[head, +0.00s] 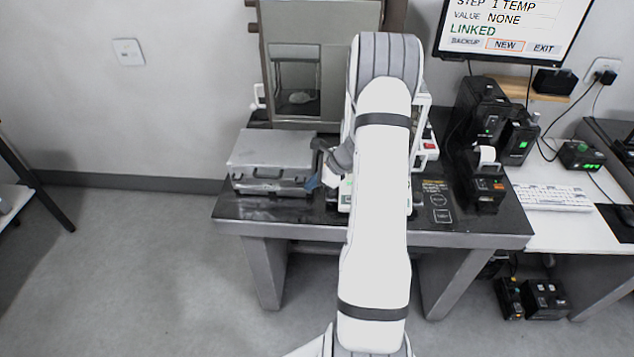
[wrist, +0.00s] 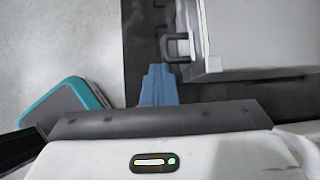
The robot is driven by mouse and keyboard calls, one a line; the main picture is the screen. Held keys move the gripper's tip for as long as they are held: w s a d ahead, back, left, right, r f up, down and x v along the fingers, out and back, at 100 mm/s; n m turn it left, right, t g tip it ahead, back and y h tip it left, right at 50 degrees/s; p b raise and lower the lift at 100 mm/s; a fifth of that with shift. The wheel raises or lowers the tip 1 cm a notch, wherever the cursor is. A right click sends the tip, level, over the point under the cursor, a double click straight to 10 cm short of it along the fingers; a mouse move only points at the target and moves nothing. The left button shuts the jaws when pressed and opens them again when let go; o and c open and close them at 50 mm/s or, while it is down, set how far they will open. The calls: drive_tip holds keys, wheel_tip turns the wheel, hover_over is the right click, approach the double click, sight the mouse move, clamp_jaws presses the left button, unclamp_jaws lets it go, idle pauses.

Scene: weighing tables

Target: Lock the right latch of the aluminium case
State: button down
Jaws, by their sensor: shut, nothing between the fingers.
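The aluminium case (head: 272,150) lies closed on the left of the dark table, its handle side facing the near edge. In the wrist view its grey top (wrist: 262,35) fills the upper right. A small metal loop (wrist: 178,47) stands out from its side near the corner; I cannot tell whether it is the right latch or the handle. My gripper (head: 313,184) is at the case's right front corner. In the wrist view its blue fingertips (wrist: 158,84) are shut and empty, close to the loop. The right latch is not clear in the head view.
The dark table (head: 460,226) has a free strip along its front edge. A balance cabinet (head: 297,75) stands behind the case. Black devices (head: 484,180) stand on the right. A white desk with a keyboard (head: 552,198) adjoins the table.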

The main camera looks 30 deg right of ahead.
drive_tip(key=shift+w+r, duration=0.1)
drive_tip(key=shift+r, duration=0.15)
drive_tip(key=shift+r, duration=0.1)
drive_tip(key=s+d+r+p, duration=0.2)
drive_tip(key=d+r+p, duration=0.3)
drive_tip(key=d+r, duration=0.1)
drive_tip(key=shift+d+r, duration=0.2)
drive_tip(key=shift+r, duration=0.3)
drive_tip(key=shift+a, duration=0.1)
